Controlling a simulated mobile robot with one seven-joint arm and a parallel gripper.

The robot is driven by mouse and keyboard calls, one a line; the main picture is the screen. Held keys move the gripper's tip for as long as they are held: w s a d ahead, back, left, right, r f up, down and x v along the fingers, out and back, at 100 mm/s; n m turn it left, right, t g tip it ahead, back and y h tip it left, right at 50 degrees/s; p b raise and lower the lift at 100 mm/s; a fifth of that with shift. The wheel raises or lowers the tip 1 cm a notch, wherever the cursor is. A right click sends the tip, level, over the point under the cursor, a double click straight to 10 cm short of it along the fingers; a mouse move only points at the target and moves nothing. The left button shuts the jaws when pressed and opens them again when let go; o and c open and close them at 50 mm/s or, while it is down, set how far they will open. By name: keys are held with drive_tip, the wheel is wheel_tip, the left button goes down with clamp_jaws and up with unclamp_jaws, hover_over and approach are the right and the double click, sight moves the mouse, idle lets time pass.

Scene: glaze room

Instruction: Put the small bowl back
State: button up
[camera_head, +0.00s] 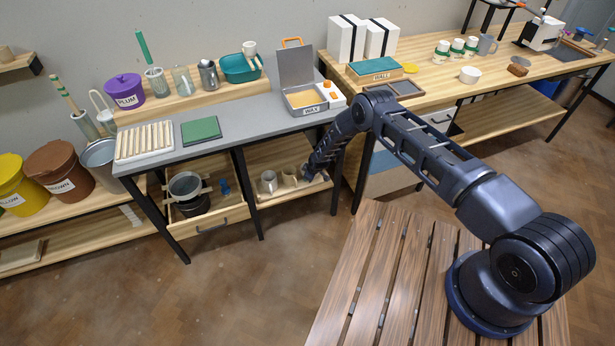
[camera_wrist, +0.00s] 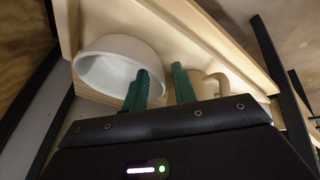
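A small white bowl (camera_wrist: 118,68) fills the upper left of the wrist view, on a pale wooden shelf by its raised edge. My gripper (camera_wrist: 160,88) shows two green fingers standing apart with a visible gap. The left finger overlaps the bowl's right side, the right finger is beyond its rim. I cannot tell whether either touches it. In the head view my arm reaches under the grey-topped table, and my gripper is mostly hidden there beside several cups. Another small white bowl (camera_head: 470,76) stands on the right wooden worktop.
A beige mug (camera_wrist: 208,84) is close to the right finger. On the lower shelf stand a grey cup (camera_head: 269,181) and a beige cup (camera_head: 290,176). The table's dark legs (camera_head: 338,180) and grey top (camera_head: 245,125) bound the space. An open drawer (camera_head: 205,222) is at left.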

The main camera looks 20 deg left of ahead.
drive_tip(key=shift+d+r, duration=0.1)
drive_tip(key=shift+r, duration=0.4)
drive_tip(key=v, duration=1.1)
drive_tip(key=shift+s, duration=0.1)
